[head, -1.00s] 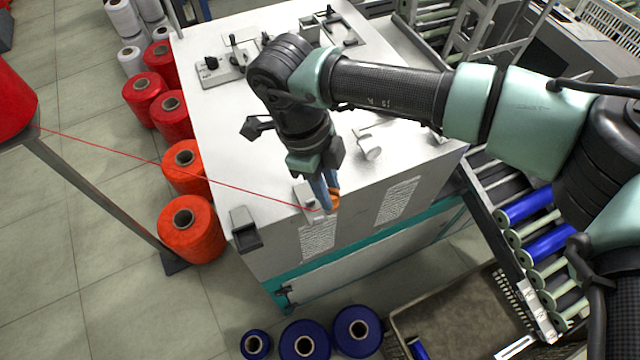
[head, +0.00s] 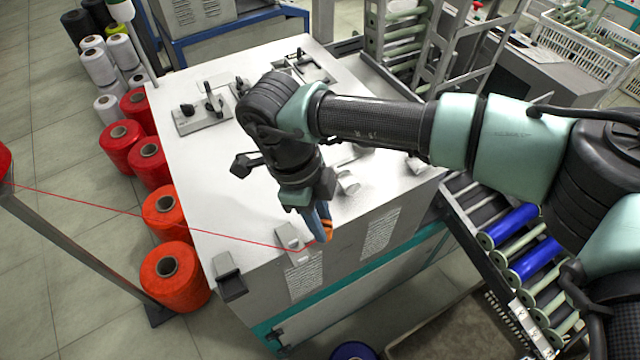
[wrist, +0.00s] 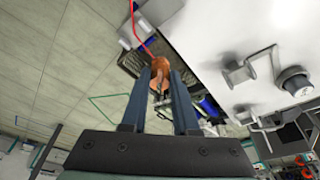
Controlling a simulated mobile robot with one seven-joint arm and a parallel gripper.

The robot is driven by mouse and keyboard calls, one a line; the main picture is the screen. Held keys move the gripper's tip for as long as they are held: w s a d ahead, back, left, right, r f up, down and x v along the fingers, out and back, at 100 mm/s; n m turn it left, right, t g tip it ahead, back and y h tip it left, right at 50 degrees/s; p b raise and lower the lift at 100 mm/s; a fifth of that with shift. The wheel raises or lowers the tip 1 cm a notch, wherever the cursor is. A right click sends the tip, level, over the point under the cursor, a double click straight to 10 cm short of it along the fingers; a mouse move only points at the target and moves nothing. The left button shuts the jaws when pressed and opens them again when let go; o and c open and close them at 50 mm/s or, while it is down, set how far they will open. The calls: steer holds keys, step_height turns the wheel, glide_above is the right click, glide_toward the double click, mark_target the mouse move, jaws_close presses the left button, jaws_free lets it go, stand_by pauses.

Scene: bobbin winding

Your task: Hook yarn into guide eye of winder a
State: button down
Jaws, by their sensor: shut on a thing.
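The red yarn (head: 150,216) runs from the left to the front edge of the white-topped winder (head: 200,150). It bends near a small pale bracket (head: 289,237) there and rises to my gripper (head: 322,228). I cannot tell whether the yarn sits in a guide eye or only passes beside the bracket. My gripper points down just right of the bracket. In the wrist view the fingers (wrist: 160,75) are shut around an orange-brown rounded piece (wrist: 160,66), and the red yarn (wrist: 138,32) leads away from it. The yarn's end is hidden at the fingertips.
Orange and red yarn cones (head: 175,275) stand on the floor left of the winder. A dark bracket (head: 228,272) sits on its front left corner. Hooks and knobs (head: 348,181) stand on the top behind my gripper. Rollers with blue bobbins (head: 512,226) lie to the right.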

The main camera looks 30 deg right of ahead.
steer(key=shift+d+r+p, duration=0.2)
steer(key=shift+r+p, duration=0.35)
steer(key=shift+r, duration=0.45)
steer(key=shift+d+r+p, duration=0.2)
steer(key=shift+r+p, duration=0.3)
steer(key=shift+r, duration=0.5)
